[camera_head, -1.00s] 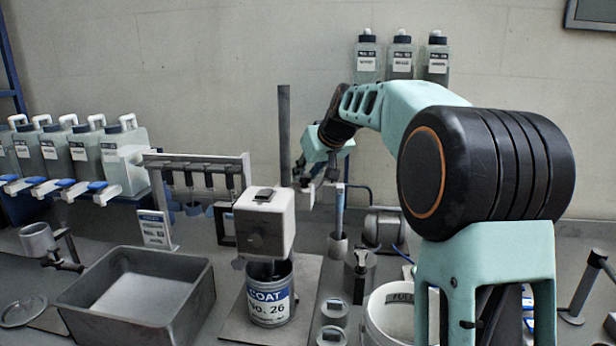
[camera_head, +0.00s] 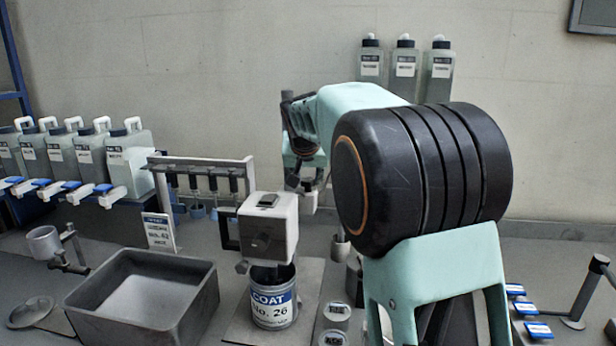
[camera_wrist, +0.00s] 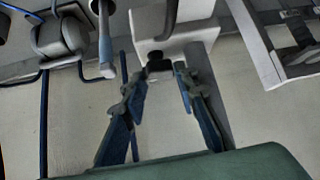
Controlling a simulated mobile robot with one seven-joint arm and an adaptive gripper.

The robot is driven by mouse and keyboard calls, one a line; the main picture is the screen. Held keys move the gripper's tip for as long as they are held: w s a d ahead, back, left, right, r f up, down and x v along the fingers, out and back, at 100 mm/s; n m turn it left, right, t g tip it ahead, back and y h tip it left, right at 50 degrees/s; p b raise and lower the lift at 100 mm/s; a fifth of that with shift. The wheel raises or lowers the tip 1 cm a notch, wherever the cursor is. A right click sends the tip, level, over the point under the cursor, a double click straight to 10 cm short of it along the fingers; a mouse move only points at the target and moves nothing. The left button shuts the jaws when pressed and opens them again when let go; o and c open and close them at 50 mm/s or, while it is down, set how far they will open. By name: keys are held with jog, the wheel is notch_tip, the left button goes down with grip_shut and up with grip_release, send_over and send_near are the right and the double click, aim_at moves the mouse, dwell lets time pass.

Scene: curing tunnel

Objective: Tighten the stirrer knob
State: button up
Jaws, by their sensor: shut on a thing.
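The stirrer has a white box-shaped head (camera_head: 268,222) above an open can labelled COAT No. 26 (camera_head: 273,305). A small dark knob (camera_wrist: 157,63) sticks out of a white block (camera_wrist: 175,38) in the wrist view. My gripper (camera_wrist: 160,76) has its two fingers on either side of the knob, shut on it at the tips. In the head view my gripper (camera_head: 304,183) is behind and right of the stirrer head, partly hidden by my arm. The knob itself is hidden there.
A grey open bin (camera_head: 143,300) stands left of the can. A rack of hanging tools (camera_head: 203,172) is behind it, with a row of canisters (camera_head: 85,155) at far left. Several bottles (camera_head: 405,68) stand at the back. My arm hides much of the right side.

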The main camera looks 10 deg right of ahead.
dwell(0.3)
jog(key=o, duration=1.2)
jog(key=shift+c, duration=0.2)
jog(key=v, duration=0.8)
jog(key=shift+f, duration=0.1)
